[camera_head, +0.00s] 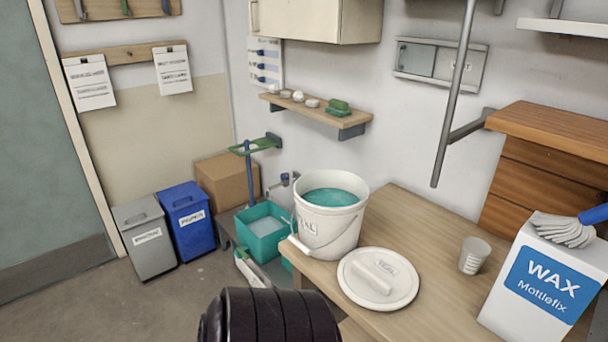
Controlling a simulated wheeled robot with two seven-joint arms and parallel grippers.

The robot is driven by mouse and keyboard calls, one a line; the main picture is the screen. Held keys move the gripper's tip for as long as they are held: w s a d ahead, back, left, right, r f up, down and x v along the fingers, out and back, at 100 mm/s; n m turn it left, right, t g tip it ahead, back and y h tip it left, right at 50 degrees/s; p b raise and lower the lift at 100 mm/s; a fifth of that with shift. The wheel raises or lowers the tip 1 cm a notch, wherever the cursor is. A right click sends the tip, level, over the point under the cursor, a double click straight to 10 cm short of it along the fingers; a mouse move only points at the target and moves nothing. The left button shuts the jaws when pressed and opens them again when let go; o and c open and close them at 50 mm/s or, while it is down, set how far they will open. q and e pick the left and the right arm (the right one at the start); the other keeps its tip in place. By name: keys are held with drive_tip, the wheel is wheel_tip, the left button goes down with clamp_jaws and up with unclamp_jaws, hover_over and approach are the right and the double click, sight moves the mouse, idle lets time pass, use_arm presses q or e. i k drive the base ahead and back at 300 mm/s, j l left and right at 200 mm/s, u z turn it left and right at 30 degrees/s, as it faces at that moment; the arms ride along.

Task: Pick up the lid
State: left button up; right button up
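The lid (378,279) is round and white with a raised bar handle and printed lettering. It lies flat, handle up, on the wooden table near its front edge. The white bucket (330,230) stands just behind and left of it, uncovered, with teal liquid inside and its wire handle hanging at the front. Neither of my grippers shows. A dark ribbed cylindrical part, apparently mine, rises at the bottom centre, left of the lid and apart from it in the picture.
The table (430,235) is bare between lid and paper cup (474,255). A WAX box (545,285) stands right, with a grey, blue-handled tool (565,229) at its top. A teal tub (262,228) sits left, below the table. A wall shelf (318,110) hangs behind.

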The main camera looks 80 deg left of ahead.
sight(378, 279)
drive_tip(key=u, duration=2.25)
